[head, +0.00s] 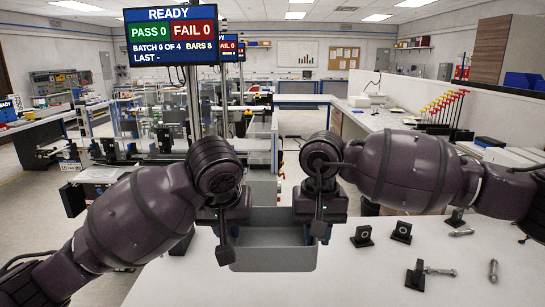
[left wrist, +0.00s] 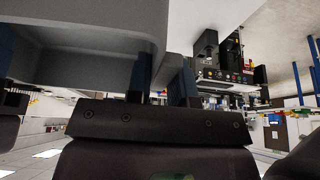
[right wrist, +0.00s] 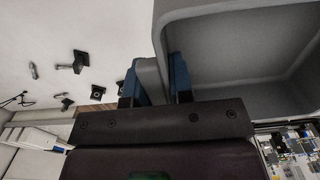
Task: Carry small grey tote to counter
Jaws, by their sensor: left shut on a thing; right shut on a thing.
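The small grey tote (head: 273,258) is at the middle bottom of the head view, at the edge of the white counter (head: 400,280). It looks level and its visible inside is empty. My left gripper (head: 226,250) is shut on its left wall; in the left wrist view the tote (left wrist: 85,65) shows between and beside the blue fingers (left wrist: 163,85). My right gripper (head: 319,229) is shut on its right wall; the tote also shows in the right wrist view (right wrist: 235,55), with the fingers (right wrist: 155,82) astride the wall. I cannot tell whether its base touches the counter.
Black brackets (head: 362,237) and metal bolts (head: 493,270) lie on the counter right of the tote. The counter's front left part is clear. A status screen (head: 171,36) on a post and conveyor equipment (head: 150,130) stand behind.

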